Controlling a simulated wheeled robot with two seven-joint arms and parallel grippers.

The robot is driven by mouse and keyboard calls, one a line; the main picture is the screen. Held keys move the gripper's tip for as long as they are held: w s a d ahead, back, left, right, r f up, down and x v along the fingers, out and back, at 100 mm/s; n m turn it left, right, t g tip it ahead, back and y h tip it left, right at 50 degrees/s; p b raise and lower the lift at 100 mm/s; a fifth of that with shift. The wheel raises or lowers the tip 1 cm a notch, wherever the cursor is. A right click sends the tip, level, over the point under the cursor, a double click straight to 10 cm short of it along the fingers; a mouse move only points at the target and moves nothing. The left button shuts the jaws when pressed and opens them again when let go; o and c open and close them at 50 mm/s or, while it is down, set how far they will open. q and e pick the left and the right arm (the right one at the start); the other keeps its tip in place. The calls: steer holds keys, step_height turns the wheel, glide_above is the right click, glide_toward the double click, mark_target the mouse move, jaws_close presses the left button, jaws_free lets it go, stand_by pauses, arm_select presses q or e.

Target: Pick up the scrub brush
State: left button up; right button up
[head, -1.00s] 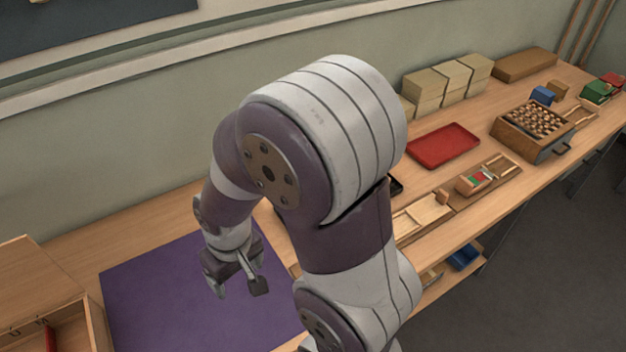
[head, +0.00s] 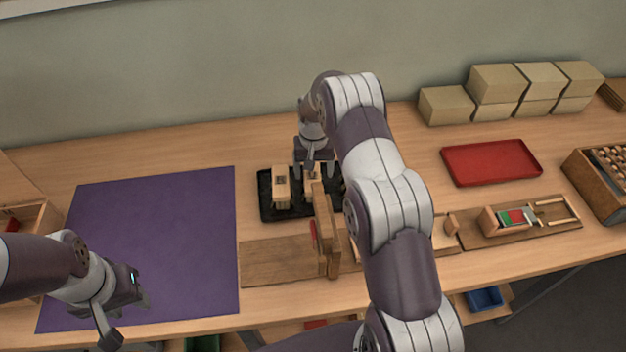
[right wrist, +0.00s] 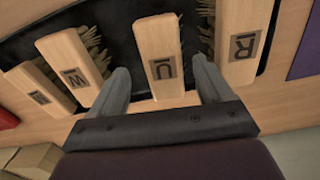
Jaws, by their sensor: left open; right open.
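Several wooden scrub brushes lie in a black tray (head: 268,208), each with a dark letter label and pale bristles. In the right wrist view, the brush marked U (right wrist: 160,58) is between the fingers of my right gripper (right wrist: 162,75), which is open, with a visible gap on each side. A brush that looks marked W (right wrist: 78,68) is to its left and one marked R (right wrist: 242,42) to its right. In the head view my right gripper (head: 314,170) is low over the tray; my arm hides part of it. My left gripper (head: 127,315) is open and empty near the purple mat's front.
The purple mat (head: 150,235) is bare and lies left of the tray. A wooden fixture (head: 327,230) stands just in front of the tray. A red tray (head: 490,162), tan boxes (head: 445,104) and a wooden board with a small tool (head: 525,220) are to the right.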

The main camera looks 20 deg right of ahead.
mark_target(312, 176)
steer(key=f, duration=0.2)
steer(key=f+p, duration=0.1)
steer(key=f, duration=0.2)
steer(key=shift+w+a+f, duration=0.1)
steer(key=shift+w+f, duration=0.05)
steer(key=shift+w, duration=0.05)
steer(key=c, duration=1.1)
step_height(312, 176, up, 10)
steer(key=shift+r+b, duration=0.1)
steer(key=shift+b, duration=0.6)
